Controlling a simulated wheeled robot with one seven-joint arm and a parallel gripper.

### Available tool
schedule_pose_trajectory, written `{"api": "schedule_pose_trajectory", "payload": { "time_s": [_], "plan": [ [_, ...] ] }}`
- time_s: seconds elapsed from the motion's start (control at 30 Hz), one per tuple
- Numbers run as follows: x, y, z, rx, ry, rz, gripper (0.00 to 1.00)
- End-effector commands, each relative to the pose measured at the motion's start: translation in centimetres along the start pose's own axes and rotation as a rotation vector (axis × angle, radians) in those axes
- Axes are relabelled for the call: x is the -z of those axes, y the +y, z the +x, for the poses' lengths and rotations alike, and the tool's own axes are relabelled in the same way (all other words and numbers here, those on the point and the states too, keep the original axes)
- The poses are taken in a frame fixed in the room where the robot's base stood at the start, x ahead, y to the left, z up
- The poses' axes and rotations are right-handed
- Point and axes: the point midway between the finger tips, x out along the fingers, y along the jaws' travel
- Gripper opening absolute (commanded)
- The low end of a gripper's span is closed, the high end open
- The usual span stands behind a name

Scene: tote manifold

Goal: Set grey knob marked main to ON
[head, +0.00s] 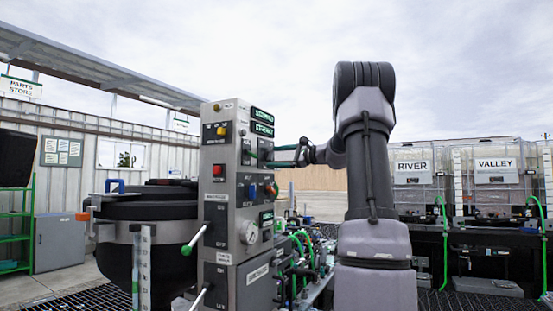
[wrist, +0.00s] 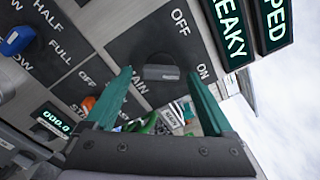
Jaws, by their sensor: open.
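The grey knob marked MAIN (wrist: 161,73) is on a dark plate in the wrist view, with OFF above it and ON to its right. Its bar lies sideways in the picture, right end towards ON; I see no clear pointer mark. My gripper (wrist: 160,75) is open, its green fingertips on either side of the knob; I cannot tell whether they touch it. In the head view my gripper (head: 285,156) reaches the right face of the grey panel column (head: 220,180), and the knob is not clearly visible there.
A blue knob (wrist: 16,40) and an orange knob (wrist: 88,103) are left of the gripper in the wrist view. Lit displays (wrist: 231,28) border the plate at upper right. In the head view, a black vessel (head: 150,225) stands left of the column.

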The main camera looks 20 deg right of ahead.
Motion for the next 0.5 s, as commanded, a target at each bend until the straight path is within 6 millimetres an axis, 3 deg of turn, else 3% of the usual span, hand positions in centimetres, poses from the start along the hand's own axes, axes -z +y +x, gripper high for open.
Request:
{"api": "schedule_pose_trajectory", "payload": {
  "time_s": [0.5],
  "plan": [
    [0.1, 0.0, -9.1, 0.001, 0.003, 0.001, 0.88]
  ]
}}
